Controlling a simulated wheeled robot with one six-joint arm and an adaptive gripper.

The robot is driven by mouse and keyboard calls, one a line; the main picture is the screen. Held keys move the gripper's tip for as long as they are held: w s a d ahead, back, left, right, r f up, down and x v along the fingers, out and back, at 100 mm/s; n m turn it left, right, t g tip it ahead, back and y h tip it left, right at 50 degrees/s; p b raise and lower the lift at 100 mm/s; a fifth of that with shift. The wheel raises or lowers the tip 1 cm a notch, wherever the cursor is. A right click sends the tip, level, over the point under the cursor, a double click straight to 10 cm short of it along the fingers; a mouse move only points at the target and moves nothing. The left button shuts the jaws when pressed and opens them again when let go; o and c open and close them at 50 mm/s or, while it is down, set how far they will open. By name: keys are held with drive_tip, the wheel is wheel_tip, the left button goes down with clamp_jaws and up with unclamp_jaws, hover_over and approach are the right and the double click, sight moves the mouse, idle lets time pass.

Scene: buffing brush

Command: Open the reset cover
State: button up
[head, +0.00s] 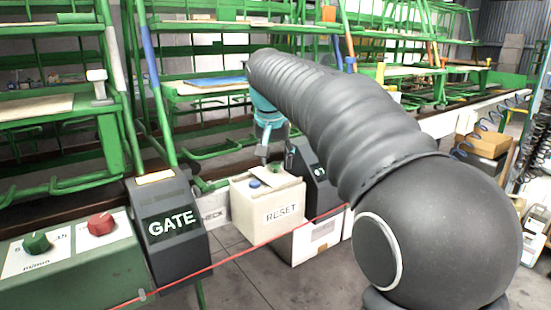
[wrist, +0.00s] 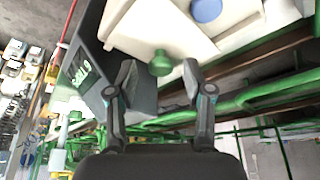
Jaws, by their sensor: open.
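The cream box marked RESET (head: 267,214) stands in the middle of the head view, with a blue button (head: 254,183) on its top. A green knob (head: 273,168) shows at the box's far edge, just under my gripper (head: 276,156). In the wrist view the cream panel (wrist: 160,30) fills the upper middle, with the blue button (wrist: 206,10) to the right. The green knob (wrist: 160,62) lies in line with the gap between my open fingers (wrist: 158,82). I cannot tell whether they touch it. Which panel is the cover is not clear.
A dark GATE box (head: 170,228) stands left of the RESET box, and another dark box (head: 316,178) stands close on its right. A green panel with red and green knobs (head: 75,262) is at lower left. A red line (head: 235,256) crosses in front. Green racks stand behind.

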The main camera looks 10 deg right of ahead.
drive_tip(key=v, duration=1.2)
drive_tip(key=shift+s, duration=0.15)
drive_tip(key=s+d+f+n, duration=0.1)
drive_tip(key=s+d+f, duration=0.2)
drive_tip(key=s+f, duration=1)
drive_tip(key=s+d+f+n+t+y, duration=0.1)
drive_tip(key=s+d+f, duration=0.3)
drive_tip(key=s+f, duration=1)
drive_tip(key=shift+f+n, duration=0.35)
drive_tip(key=shift+n, duration=0.45)
drive_tip(key=shift+s, duration=0.1)
idle(0.5)
